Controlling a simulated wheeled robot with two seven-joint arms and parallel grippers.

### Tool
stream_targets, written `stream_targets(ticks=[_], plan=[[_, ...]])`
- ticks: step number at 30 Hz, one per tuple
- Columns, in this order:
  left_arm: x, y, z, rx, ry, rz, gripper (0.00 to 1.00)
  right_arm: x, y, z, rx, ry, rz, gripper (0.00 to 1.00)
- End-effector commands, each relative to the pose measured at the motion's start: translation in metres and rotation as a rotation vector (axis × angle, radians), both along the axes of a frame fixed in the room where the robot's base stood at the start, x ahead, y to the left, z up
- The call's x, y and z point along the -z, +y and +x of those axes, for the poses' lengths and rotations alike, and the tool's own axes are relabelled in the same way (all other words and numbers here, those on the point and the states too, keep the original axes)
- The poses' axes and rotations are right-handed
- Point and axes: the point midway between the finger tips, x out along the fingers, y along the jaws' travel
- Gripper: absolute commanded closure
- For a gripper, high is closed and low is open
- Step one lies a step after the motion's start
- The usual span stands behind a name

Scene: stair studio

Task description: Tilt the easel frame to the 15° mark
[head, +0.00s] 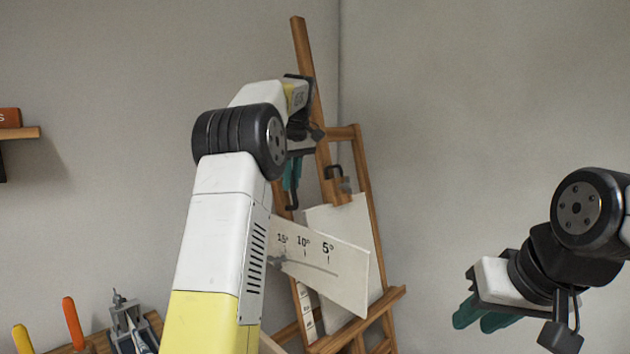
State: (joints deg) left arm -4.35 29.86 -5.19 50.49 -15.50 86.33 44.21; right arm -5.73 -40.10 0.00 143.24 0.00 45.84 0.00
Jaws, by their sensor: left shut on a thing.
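The wooden easel frame (303,50) stands in the corner, leaning, with its mast rising past my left arm. A white scale plate (345,275) on it reads 15°, 10° and 5° from left to right. A small grey pointer (277,262) shows near the 15° end, partly behind my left arm; its exact alignment is unclear. My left gripper (292,172) is at the frame's left side, shut on the frame near a dark handle (291,203); the grip is mostly hidden. My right gripper (484,316) is apart from the easel, and its finger gap is unclear.
A pale canvas or board (352,222) rests behind the scale plate. Tools with orange (73,322) and yellow (21,338) handles stand at the lower left, next to a grey metal device (128,318). A wall shelf (20,133) is at far left. Room between easel and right gripper is clear.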

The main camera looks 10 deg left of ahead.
Motion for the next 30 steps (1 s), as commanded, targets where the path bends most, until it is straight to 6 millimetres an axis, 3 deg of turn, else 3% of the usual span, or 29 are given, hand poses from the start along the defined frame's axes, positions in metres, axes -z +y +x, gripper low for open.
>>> stream_targets(ticks=[8, 9, 12, 23, 30], plan=[[-0.001, -0.002, 0.001, 0.004, -0.005, -0.003, 1.00, 0.000, 0.000, 0.000, 0.000, 0.000, 0.000, 0.71], [-0.001, -0.002, 0.001, 0.003, -0.005, -0.003, 0.78, 0.000, 0.000, 0.000, 0.000, 0.000, 0.000, 0.71], [-0.001, -0.001, 0.001, 0.002, -0.003, -0.003, 0.64, 0.000, 0.000, 0.000, 0.000, 0.000, 0.000, 0.71], [-0.005, -0.001, -0.001, -0.001, -0.001, -0.001, 0.64, 0.000, 0.000, 0.000, 0.000, 0.000, 0.000, 0.71], [-0.040, -0.008, -0.008, 0.001, -0.004, -0.001, 0.64, 0.000, 0.000, 0.000, 0.000, 0.000, 0.000, 0.71]])
